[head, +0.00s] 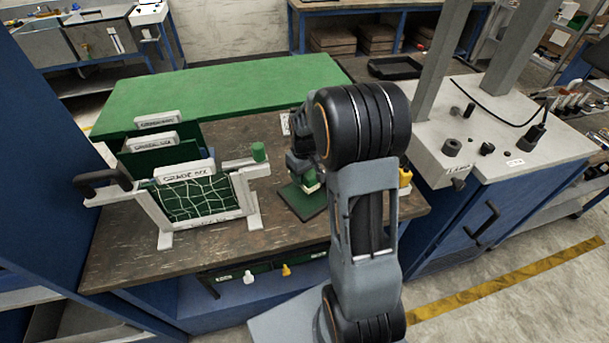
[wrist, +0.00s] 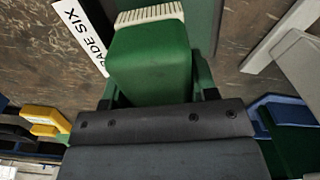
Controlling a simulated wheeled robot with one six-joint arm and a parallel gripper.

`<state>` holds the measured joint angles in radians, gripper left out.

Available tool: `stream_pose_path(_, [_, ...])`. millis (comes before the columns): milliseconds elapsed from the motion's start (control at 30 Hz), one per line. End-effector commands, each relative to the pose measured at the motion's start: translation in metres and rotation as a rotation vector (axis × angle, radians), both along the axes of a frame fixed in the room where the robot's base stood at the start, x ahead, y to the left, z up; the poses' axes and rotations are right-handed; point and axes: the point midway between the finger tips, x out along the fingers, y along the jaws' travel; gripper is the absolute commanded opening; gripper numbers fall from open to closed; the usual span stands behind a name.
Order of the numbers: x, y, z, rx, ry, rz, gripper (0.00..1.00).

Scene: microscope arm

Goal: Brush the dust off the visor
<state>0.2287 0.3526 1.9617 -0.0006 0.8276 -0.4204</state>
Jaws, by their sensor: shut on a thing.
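My gripper (head: 305,168) is low over the bench and shut on a green brush (wrist: 150,58). The brush's cream bristles (wrist: 149,14) point toward the top of the wrist view. In the head view its green body (head: 310,181) shows just above a dark green mat (head: 305,205). I cannot tell whether it touches the mat. A green panel with white web-like lines (head: 195,197) stands upright in a pale frame (head: 247,200) to the left, apart from the brush. No part is clearly recognisable as a visor; this panel may be it.
Upright green panels with labels (head: 160,155) stand behind the frame. A green-topped surface (head: 215,88) lies beyond. A GRADE SIX card (wrist: 80,32) lies near the brush. A yellow object (head: 405,178) is right of my arm. A grey machine (head: 470,150) stands at right.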

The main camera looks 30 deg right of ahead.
Motion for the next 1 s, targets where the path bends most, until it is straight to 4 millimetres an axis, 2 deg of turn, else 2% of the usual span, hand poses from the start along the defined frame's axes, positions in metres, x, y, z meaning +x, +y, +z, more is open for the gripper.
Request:
stream_pose_path(33, [0.000, 0.000, 0.008, 0.000, -0.001, 0.000, 0.34])
stream_pose_path(100, [0.000, 0.000, 0.012, 0.000, -0.001, 0.000, 0.34])
stream_pose_path(533, [0.000, 0.000, 0.010, 0.000, -0.001, 0.000, 0.34])
stream_pose_path(767, [-0.001, 0.004, 0.001, 0.000, 0.000, 0.000, 0.34])
stream_pose_path(1000, [-0.003, 0.013, -0.016, 0.000, -0.002, 0.001, 0.34])
